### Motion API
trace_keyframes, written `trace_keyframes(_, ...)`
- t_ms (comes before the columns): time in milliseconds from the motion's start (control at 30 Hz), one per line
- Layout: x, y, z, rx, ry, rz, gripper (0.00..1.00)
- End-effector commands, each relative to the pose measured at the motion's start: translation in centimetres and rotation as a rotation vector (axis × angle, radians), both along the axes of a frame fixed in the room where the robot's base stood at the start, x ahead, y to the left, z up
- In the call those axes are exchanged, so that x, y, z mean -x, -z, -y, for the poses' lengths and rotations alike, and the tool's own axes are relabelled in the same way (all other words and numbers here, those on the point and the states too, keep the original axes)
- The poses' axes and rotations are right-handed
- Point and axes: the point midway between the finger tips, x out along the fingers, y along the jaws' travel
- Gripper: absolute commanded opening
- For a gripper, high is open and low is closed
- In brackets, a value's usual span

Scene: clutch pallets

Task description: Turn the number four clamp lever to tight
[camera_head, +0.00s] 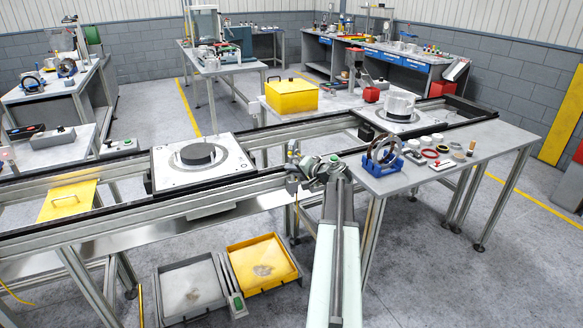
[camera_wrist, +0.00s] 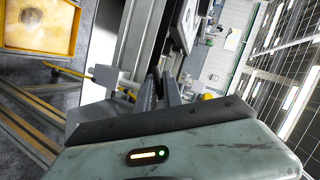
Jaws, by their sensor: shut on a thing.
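My gripper (camera_head: 293,183) is at the front rail of the conveyor, at the end of my arm, just right of the pallet with the dark ring. In the wrist view its two dark fingers (camera_wrist: 160,90) are close together, shut on a thin part that they mostly hide; I take it to be a clamp lever. A grey bracket (camera_wrist: 108,82) is beside the fingers. A small yellow knob (camera_wrist: 208,97) shows to their right. I cannot read any lever number or tight mark, and the lever's angle is hidden.
The pallet (camera_head: 172,180) bears a dark ring (camera_head: 197,153). Another pallet (camera_head: 402,122) bears a light cylinder (camera_head: 400,104). A side table (camera_head: 377,187) at right holds rings and small parts. A grey tray (camera_head: 168,310) and a yellow tray (camera_head: 288,262) are below the rail.

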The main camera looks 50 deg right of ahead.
Motion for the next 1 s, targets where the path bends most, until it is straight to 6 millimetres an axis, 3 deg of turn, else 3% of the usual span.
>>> trace_keyframes(1000, 0.8, 1.7, 1.7, 0.838, -0.003, -0.341, 0.0)
